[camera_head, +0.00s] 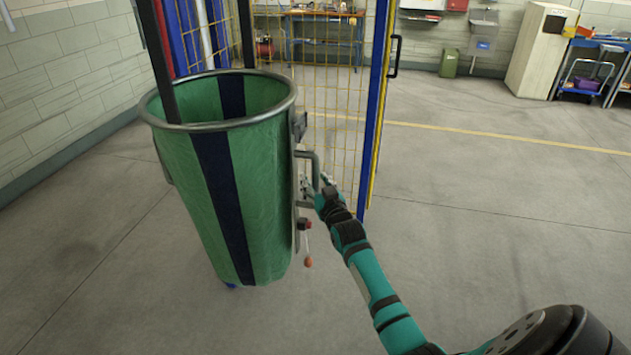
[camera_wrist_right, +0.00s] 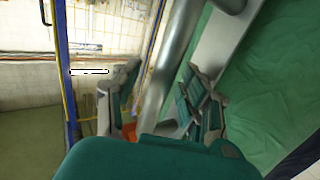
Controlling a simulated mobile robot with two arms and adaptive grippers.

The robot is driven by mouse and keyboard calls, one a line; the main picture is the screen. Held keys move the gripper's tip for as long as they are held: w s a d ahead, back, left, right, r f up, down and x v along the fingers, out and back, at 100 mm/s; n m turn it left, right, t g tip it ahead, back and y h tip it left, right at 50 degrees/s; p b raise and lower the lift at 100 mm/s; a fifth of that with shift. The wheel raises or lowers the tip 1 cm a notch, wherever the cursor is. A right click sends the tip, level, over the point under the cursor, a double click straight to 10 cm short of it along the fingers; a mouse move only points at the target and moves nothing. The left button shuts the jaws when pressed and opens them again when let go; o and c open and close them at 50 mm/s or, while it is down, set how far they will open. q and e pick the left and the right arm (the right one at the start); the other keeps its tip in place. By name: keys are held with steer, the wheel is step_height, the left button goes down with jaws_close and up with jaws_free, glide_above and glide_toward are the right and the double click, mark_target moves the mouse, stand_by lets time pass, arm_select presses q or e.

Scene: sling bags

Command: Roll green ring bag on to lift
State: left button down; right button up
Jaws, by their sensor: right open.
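The green ring bag (camera_head: 170,150) stands upright on the floor at left in the head view. It has dark blue stripes and a grey metal ring at its open top. A metal handle (camera_head: 315,158) sticks out from a plate on its right side. My right gripper (camera_head: 324,186) is at this handle. In the right wrist view my right gripper (camera_wrist_right: 160,98) is open, with the handle's tube (camera_wrist_right: 172,70) between its spread fingers. The green fabric (camera_wrist_right: 262,95) fills the right side there. My left gripper is not in view.
A yellow mesh enclosure (camera_head: 335,95) with blue posts (camera_head: 373,110) stands just behind the bag; I cannot tell whether it is the lift. A brick wall (camera_head: 50,80) runs along the left. A bin (camera_head: 449,63) and a cabinet (camera_head: 540,50) stand far back. The floor (camera_head: 500,190) at right is clear.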

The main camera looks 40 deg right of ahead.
steer(key=shift+c, duration=0.3)
jaws_close()
stand_by(0.5)
